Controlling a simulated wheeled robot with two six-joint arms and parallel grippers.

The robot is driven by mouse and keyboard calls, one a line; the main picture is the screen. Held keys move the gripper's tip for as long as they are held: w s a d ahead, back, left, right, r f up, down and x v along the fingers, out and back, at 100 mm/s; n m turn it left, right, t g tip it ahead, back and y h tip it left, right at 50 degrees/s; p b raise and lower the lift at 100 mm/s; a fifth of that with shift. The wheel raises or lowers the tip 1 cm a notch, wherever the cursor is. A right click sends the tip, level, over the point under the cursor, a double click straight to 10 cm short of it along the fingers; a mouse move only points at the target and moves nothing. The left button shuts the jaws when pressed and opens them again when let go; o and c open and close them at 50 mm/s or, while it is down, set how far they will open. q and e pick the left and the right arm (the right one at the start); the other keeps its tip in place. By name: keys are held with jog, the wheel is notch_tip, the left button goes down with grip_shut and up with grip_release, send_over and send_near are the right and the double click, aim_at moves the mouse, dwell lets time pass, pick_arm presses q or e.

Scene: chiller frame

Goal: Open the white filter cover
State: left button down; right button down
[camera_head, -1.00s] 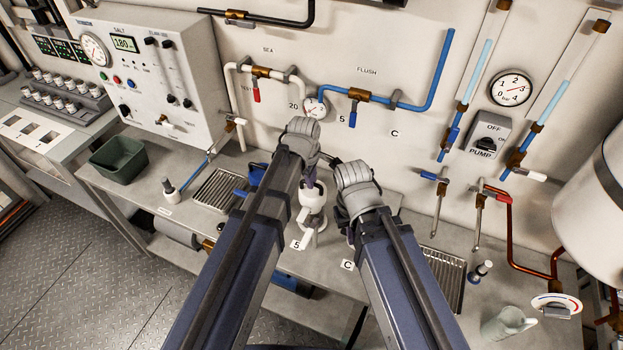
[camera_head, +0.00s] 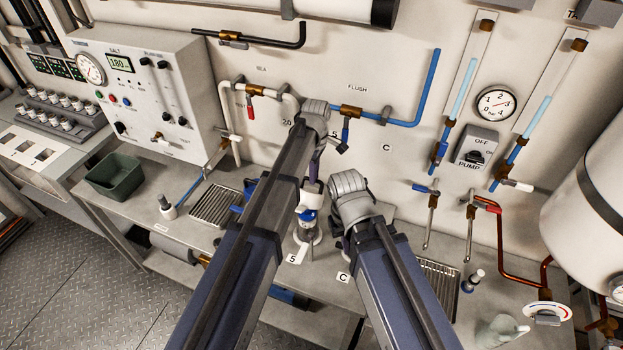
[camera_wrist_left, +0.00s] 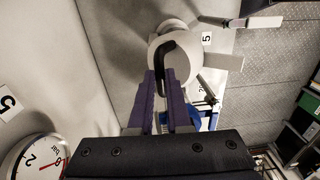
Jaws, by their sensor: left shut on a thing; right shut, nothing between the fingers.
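My left gripper (camera_head: 316,172) is shut on the black handle (camera_wrist_left: 167,60) of the white filter cover (camera_wrist_left: 178,35); its purple fingers (camera_wrist_left: 163,82) sit on either side of the handle. In the head view the white cover (camera_head: 310,187) is under these fingers, largely hidden by my left arm. Below it shows a blue part (camera_head: 308,215), above the white filter base on the bench by the tag 5. My right gripper (camera_head: 349,192) is shut and empty, just right of the filter; its fingertips are mostly hidden.
A drain grate (camera_head: 214,205) and green bin (camera_head: 115,177) are to the left. A second grate (camera_head: 440,285) and a clear jug (camera_head: 500,330) are to the right.

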pick_arm(q)
jog(key=shift+w+d, duration=0.15)
jog(key=shift+w, duration=0.3)
jog(key=c, duration=0.9)
grip_release()
jog(key=shift+o, duration=0.2)
notch_tip(320, 180, up, 8)
jog(key=p, duration=0.7)
jog(key=shift+w+f+p, duration=0.15)
jog(key=shift+w+p, duration=0.05)
jog(key=shift+p, duration=0.2)
